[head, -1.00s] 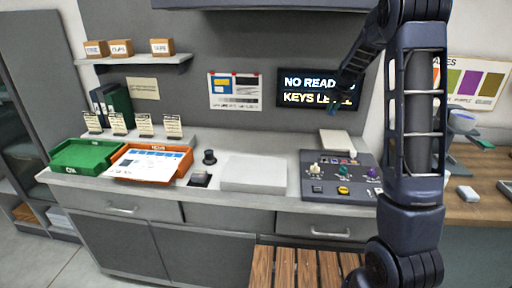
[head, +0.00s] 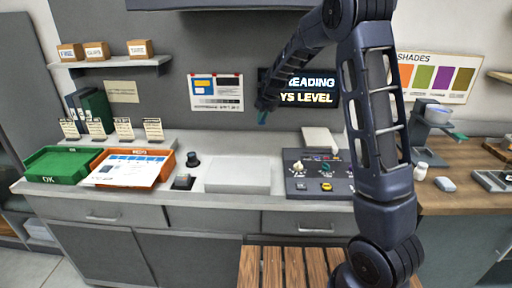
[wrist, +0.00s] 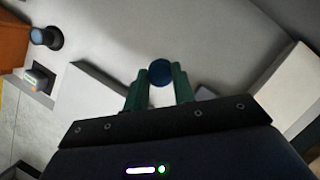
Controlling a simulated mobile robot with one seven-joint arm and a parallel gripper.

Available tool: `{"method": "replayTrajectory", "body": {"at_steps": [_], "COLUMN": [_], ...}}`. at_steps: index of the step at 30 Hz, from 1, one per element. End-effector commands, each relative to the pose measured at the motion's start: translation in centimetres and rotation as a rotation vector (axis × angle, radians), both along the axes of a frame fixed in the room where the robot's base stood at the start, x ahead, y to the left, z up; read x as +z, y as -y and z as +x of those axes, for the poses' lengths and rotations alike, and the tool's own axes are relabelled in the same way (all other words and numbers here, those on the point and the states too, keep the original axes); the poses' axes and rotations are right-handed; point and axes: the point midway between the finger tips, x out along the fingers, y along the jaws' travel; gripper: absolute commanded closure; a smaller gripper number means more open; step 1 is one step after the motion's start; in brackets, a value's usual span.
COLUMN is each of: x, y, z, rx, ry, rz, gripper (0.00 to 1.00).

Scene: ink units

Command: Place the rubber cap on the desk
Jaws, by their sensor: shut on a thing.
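My gripper (head: 262,117) hangs in the air above the grey counter, in front of the left end of the wall screen. In the wrist view its green fingers (wrist: 160,88) are shut on a round dark blue piece, which looks like the rubber cap (wrist: 160,72). The cap is too small to make out in the head view. A wooden desk (head: 445,201) stands at the right, beyond my arm and well away from my gripper.
The grey counter (head: 225,202) carries a green tray (head: 54,171), an orange tray (head: 162,172), a pale flat block (head: 238,177) and a dark control panel (head: 310,185). The desk holds a mouse (head: 445,184) and a small white jar (head: 420,171). A slatted wooden seat (head: 272,268) stands in front.

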Motion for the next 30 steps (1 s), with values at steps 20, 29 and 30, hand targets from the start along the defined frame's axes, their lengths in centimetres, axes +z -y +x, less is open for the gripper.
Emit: {"method": "replayTrajectory", "body": {"at_steps": [20, 29, 30], "x": [-11.7, -14.6, -15.2], "y": [0.0, 0.1, 0.2], "z": [0.0, 0.0, 0.0], "rx": [-0.001, -0.001, -0.003], "ry": [0.000, -0.003, -0.002], "rz": [0.000, 0.000, 0.000], "gripper": [0.96, 0.96, 0.96]}}
